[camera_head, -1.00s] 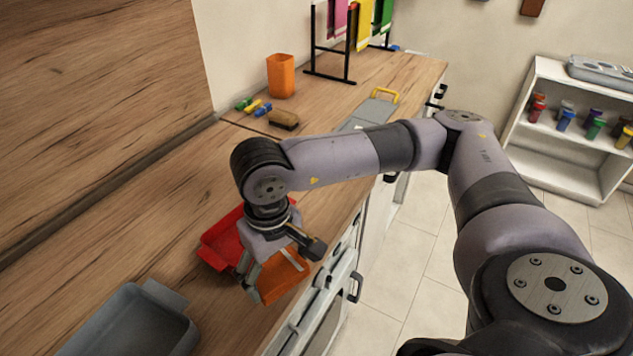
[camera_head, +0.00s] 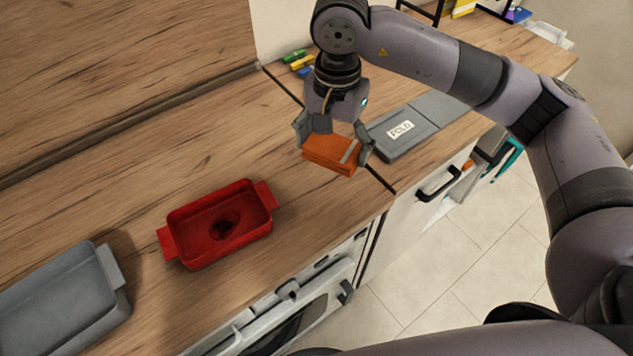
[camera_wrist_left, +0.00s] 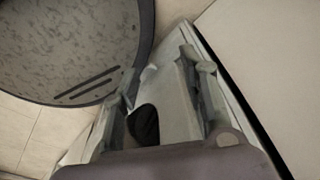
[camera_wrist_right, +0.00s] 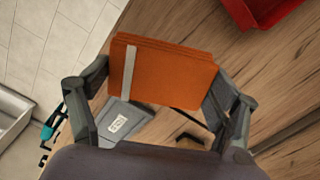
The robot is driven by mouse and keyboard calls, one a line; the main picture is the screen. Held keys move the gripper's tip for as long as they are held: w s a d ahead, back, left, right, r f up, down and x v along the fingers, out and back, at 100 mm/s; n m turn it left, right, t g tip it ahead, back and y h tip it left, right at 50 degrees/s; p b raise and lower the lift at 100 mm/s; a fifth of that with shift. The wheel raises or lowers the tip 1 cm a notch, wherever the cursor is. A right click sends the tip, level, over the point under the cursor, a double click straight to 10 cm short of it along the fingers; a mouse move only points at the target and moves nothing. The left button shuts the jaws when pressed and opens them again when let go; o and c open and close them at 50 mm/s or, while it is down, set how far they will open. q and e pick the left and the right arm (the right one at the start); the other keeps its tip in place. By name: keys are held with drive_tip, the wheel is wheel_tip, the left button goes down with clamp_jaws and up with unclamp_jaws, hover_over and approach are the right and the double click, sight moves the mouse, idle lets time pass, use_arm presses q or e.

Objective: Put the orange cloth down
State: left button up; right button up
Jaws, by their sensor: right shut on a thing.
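The orange cloth (camera_head: 328,152) is a folded, layered block with a pale stripe. My right gripper (camera_head: 335,145) is shut on it, one finger at each end, over the wooden counter beside the grey board marked FOLD. In the right wrist view the cloth (camera_wrist_right: 165,72) spans between the fingers of the right gripper (camera_wrist_right: 160,90). Whether the cloth touches the counter is hard to tell. My left gripper (camera_wrist_left: 165,85) shows only in the left wrist view, with its fingers apart and no held thing visible between them.
A red dish (camera_head: 250,229) with a dark stain inside stands on the counter (camera_head: 150,170), left of the cloth. A grey tray (camera_head: 62,310) is at the lower left. The grey FOLD board (camera_head: 400,147) lies right of the cloth. Counter between dish and cloth is clear.

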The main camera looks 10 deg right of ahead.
drive_tip(key=a+r+m, duration=0.1)
drive_tip(key=w+a+r+m+p, duration=0.1)
drive_tip(key=r, duration=0.1)
drive_tip(key=w+a+r+m, duration=0.1)
drive_tip(key=m, duration=0.1)
drive_tip(key=shift+r, duration=0.35)
drive_tip(key=shift+a+r+m, duration=0.1)
drive_tip(key=shift+a+m, duration=0.2)
drive_tip(key=shift+m, duration=0.1)
drive_tip(key=shift+f, duration=0.35)
drive_tip(key=p, duration=0.2)
hover_over(312, 196)
wheel_tip(312, 196, down, 8)
drive_tip(key=shift+f, duration=0.2)
wheel_tip(312, 196, down, 5)
drive_tip(key=shift+f+p, duration=0.15)
drive_tip(key=shift+p, duration=0.6)
drive_tip(key=shift+f, duration=0.65)
wheel_tip(312, 196, down, 3)
drive_tip(key=shift+f+p, duration=0.2)
drive_tip(key=shift+p, duration=0.4)
drive_tip(key=shift+f, duration=0.4)
use_arm(q)
drive_tip(key=s+r, duration=0.3)
drive_tip(key=r, duration=0.3)
drive_tip(key=shift+s, duration=0.15)
